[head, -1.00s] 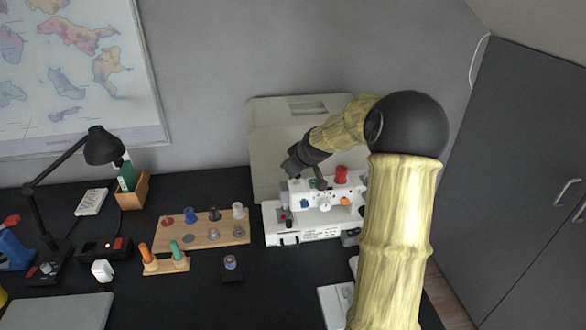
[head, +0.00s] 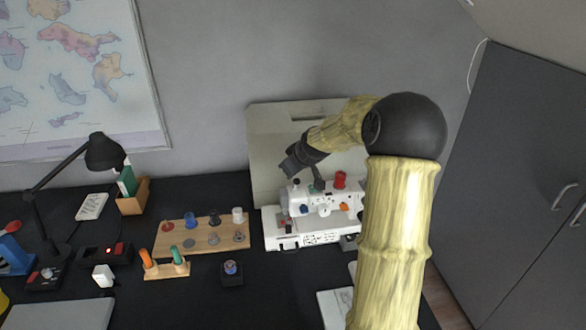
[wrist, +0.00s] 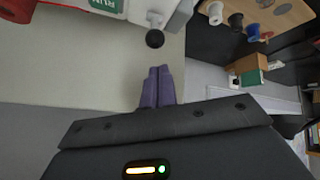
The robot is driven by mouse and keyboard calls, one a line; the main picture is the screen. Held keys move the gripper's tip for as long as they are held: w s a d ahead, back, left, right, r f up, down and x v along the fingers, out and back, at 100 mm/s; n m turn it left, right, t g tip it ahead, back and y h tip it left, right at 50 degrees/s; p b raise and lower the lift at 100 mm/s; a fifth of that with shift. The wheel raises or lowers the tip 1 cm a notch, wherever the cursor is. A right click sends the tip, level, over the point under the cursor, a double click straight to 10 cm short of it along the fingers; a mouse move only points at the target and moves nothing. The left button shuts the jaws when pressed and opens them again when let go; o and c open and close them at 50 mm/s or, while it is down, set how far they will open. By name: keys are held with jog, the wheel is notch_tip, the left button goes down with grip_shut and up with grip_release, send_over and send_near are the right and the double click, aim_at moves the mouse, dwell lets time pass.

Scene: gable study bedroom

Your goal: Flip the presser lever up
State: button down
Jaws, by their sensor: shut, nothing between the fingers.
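The white sewing machine (head: 312,237) stands on the dark desk in front of a beige panel. Its upper arm, with a red spool (head: 340,180) on top, is partly hidden by my arm. I cannot clearly make out the presser lever in either view. My gripper (head: 319,185) is over the top of the machine's left part in the head view. In the wrist view my gripper (wrist: 158,72) is shut and empty, its fingertips against a background of the beige panel. The white machine end (wrist: 150,8) and a dark round knob (wrist: 155,39) are just beyond the fingertips.
The beige panel (head: 275,140) stands close behind the machine. A black lamp (head: 104,152) is farther left.

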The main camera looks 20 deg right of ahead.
notch_tip(320, 180, up, 2)
jog(key=w+a+p, duration=0.1)
jog(key=w+p, duration=0.1)
jog(key=w, duration=0.1)
jog(key=s+r+b, duration=0.1)
jog(key=s+r, duration=0.4)
jog(key=s, duration=0.3)
jog(key=shift+s+a+r, duration=0.15)
jog(key=shift+s+a, duration=0.25)
jog(key=s+a+f+m+g+p, duration=0.2)
jog(key=s+a, duration=0.5)
jog(key=s, duration=0.4)
jog(key=s+a+f+m+g+p, duration=0.2)
jog(key=s+a, duration=0.5)
jog(key=s, duration=0.4)
jog(key=g+p, duration=0.1)
jog(key=p, duration=0.1)
jog(key=shift+s+a+f+p, duration=0.15)
jog(key=shift+s+a+p, duration=0.05)
jog(key=shift+a+p, duration=0.15)
